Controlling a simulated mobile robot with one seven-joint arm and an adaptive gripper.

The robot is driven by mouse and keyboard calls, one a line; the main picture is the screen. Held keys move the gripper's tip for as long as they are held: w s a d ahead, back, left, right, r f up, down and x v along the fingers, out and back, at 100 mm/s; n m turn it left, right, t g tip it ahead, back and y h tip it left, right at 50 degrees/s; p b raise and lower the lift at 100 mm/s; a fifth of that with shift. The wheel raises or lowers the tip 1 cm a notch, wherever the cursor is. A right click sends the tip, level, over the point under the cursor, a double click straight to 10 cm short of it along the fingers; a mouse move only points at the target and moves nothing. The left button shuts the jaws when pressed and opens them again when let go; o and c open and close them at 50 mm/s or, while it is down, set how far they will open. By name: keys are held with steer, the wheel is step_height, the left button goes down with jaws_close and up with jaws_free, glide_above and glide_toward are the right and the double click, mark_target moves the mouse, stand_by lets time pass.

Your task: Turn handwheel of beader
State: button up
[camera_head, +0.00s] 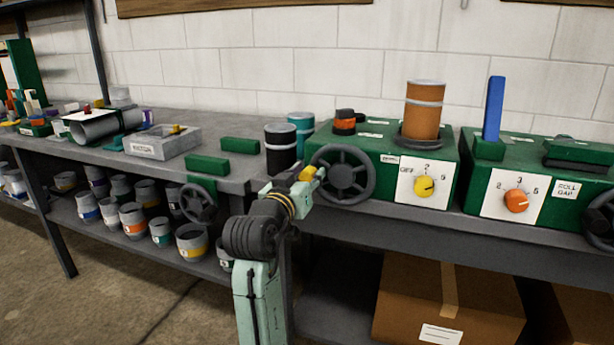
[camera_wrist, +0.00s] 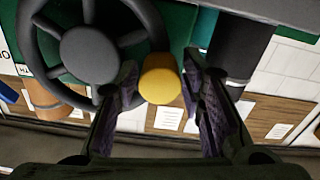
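A dark grey spoked handwheel (camera_head: 343,174) stands on the front left of the middle green machine (camera_head: 395,150); no name for the machine is readable. In the wrist view the handwheel (camera_wrist: 92,55) fills the upper left, and its yellow handle knob (camera_wrist: 160,79) is at its right side. My gripper (camera_head: 306,178) is at the wheel's left edge in the head view. In the wrist view my gripper (camera_wrist: 164,88) is open, with one finger on each side of the knob. Small gaps seem to remain; contact cannot be told.
A yellow dial (camera_head: 424,187) and an orange cylinder (camera_head: 424,108) are on the same machine. Another green machine (camera_head: 540,175) with an orange dial stands right. A smaller handwheel (camera_head: 197,202) is left. A black canister (camera_head: 280,148) stands close behind my gripper. A cardboard box (camera_head: 448,300) is below.

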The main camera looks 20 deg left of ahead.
jaws_close()
stand_by(0.4)
steer(key=shift+w+r, duration=0.1)
steer(key=shift+r, duration=0.05)
